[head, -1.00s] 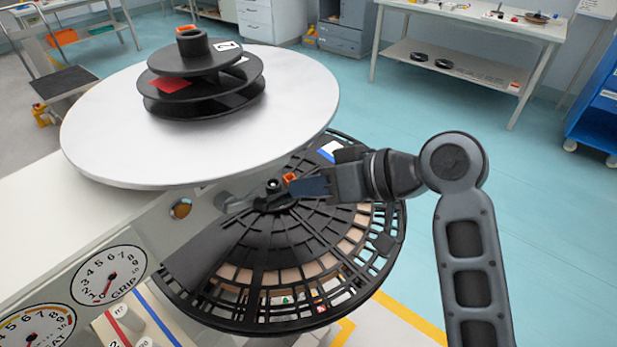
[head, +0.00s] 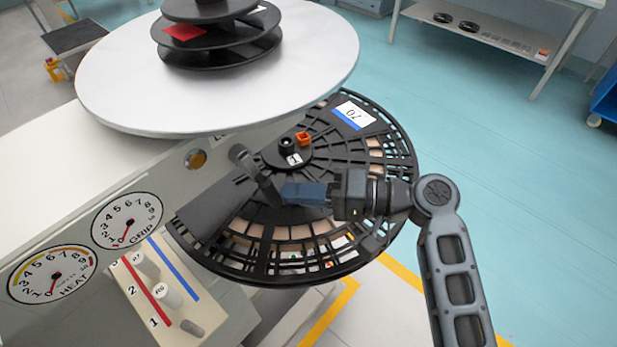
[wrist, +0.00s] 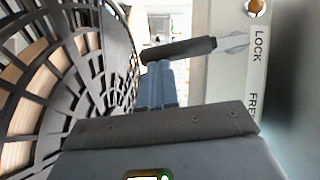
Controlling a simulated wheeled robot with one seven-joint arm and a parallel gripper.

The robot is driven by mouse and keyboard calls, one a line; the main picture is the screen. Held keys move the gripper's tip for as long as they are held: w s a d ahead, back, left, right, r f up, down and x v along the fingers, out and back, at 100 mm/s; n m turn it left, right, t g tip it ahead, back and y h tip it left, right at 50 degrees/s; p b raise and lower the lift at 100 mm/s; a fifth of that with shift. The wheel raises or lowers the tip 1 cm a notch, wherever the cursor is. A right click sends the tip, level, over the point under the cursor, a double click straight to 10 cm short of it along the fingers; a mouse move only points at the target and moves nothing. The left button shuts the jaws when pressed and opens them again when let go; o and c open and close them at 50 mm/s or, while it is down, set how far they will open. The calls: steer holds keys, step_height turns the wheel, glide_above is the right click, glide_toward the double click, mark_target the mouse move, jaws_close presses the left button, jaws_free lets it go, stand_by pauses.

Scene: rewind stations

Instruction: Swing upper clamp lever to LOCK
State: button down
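The upper clamp lever has a grey hub (head: 240,154) on the machine's side and a dark handle (head: 268,189) that slants down to the right in the head view. In the wrist view the handle (wrist: 185,49) lies across the upper middle, with its pale end pointing right at the LOCK label (wrist: 258,44). A partly cut-off FREE label (wrist: 252,104) is below it. My gripper (head: 286,193) has its blue fingers at the handle's free end and appears shut on it. The fingertips (wrist: 160,64) are partly hidden by the handle.
A black slotted reel (head: 230,262) lies just behind and below my gripper. A white round table (head: 110,80) with stacked black discs is above left. The grip dial (head: 127,220) and a panel of knobs (head: 166,293) are at lower left.

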steer(key=shift+s+a+f+m+y, duration=0.25)
steer(key=shift+s+a+m+y, duration=0.15)
steer(key=shift+s+m, duration=0.1)
steer(key=shift+s+a+f+m+y, duration=0.25)
steer(key=shift+s+a+m+y, duration=0.1)
steer(key=shift+s+m, duration=0.15)
steer(key=shift+w, duration=0.1)
